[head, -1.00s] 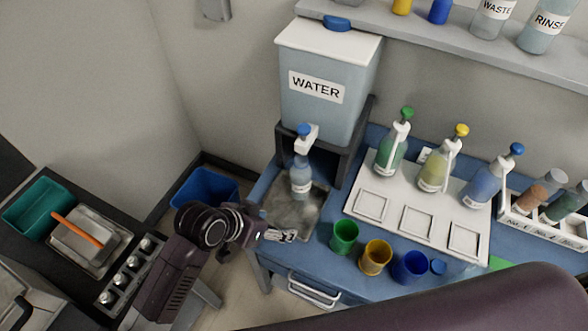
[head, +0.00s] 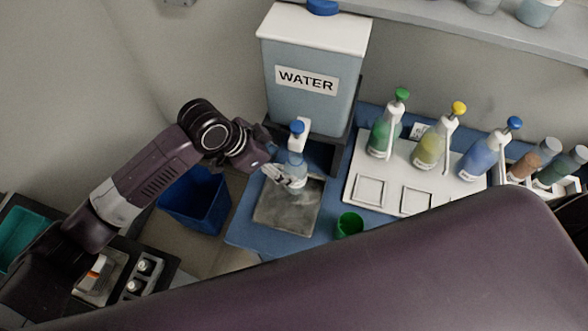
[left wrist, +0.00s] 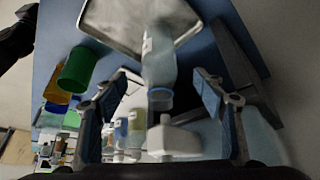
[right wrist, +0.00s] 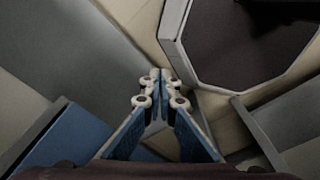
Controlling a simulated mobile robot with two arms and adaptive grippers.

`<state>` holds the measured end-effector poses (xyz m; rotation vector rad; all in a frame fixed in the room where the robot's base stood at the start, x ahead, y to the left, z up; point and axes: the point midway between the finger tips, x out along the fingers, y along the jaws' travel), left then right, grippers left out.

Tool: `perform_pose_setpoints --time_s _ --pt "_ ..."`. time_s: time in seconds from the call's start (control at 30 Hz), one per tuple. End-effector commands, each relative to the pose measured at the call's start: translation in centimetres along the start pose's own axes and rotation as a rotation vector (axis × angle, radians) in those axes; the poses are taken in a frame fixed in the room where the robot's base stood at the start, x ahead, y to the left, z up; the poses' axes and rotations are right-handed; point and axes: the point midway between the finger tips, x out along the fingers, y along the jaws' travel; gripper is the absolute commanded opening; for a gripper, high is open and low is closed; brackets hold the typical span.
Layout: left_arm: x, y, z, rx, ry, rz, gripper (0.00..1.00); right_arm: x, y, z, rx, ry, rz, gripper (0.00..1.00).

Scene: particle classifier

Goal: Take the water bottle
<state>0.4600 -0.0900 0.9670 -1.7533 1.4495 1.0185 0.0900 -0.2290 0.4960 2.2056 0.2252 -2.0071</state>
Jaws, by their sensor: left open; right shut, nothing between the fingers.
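The water bottle (head: 293,168) is clear and pale blue and stands on the grey tray (head: 272,214) below the white tap with a blue knob (head: 297,127) of the WATER tank (head: 309,95). My right gripper (right wrist: 160,78) is shut and empty in the right wrist view, away from the bottle.
A white rack (head: 389,199) with green, yellow and blue pump bottles stands to the right. A green cup (head: 349,225) stands near the bench front. A blue bin (head: 196,201) is on the floor at left. A dark purple body part covers the lower right.

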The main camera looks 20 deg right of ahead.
Motion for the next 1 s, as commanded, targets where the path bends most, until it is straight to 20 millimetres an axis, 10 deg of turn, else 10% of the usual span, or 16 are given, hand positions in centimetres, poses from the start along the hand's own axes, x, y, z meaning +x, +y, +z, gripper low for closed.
perform_pose_setpoints --time_s 0.83,1.0 --pt "6.0 0.1 -0.3 0.0 0.002 -0.002 0.64 -2.5 0.8 -0.3 -0.004 0.002 0.009 0.0" --pt "5.9 0.1 -0.3 0.0 0.002 -0.002 0.46 -2.5 0.8 -0.3 -0.003 0.001 0.009 0.0"
